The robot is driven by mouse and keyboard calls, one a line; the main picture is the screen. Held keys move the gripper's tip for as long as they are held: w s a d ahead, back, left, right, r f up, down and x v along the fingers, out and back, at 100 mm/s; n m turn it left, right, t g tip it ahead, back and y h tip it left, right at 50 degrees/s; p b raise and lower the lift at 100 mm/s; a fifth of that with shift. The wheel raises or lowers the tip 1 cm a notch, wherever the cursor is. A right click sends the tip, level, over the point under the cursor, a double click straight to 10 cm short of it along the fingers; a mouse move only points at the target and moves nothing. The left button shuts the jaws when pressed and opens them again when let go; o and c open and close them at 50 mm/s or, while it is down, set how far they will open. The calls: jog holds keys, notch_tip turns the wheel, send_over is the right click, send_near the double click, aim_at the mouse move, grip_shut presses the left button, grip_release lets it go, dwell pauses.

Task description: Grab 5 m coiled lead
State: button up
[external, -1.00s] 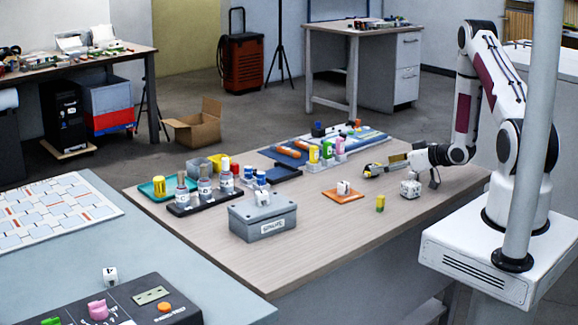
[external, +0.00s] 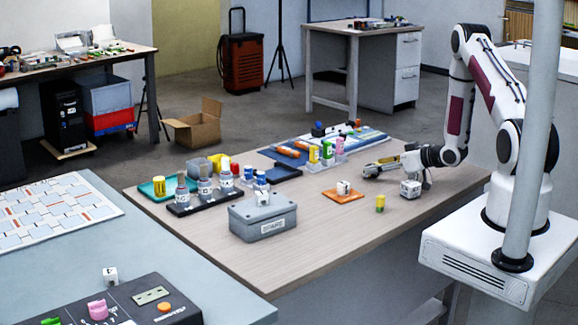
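I cannot pick out the 5 m coiled lead with certainty at this size.
A white item sits on an orange mat (external: 343,195), with a small yellow-green block (external: 380,203) nearby. A grey box (external: 263,217), a black tray of bottles (external: 205,203) and coloured bottles in a clear rack (external: 327,158) stand further left. The table's front right is clear.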

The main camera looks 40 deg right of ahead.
jog(key=shift+r, duration=0.1)
dwell(0.3)
notch_tip(320, 180, up, 10)
dwell(0.8)
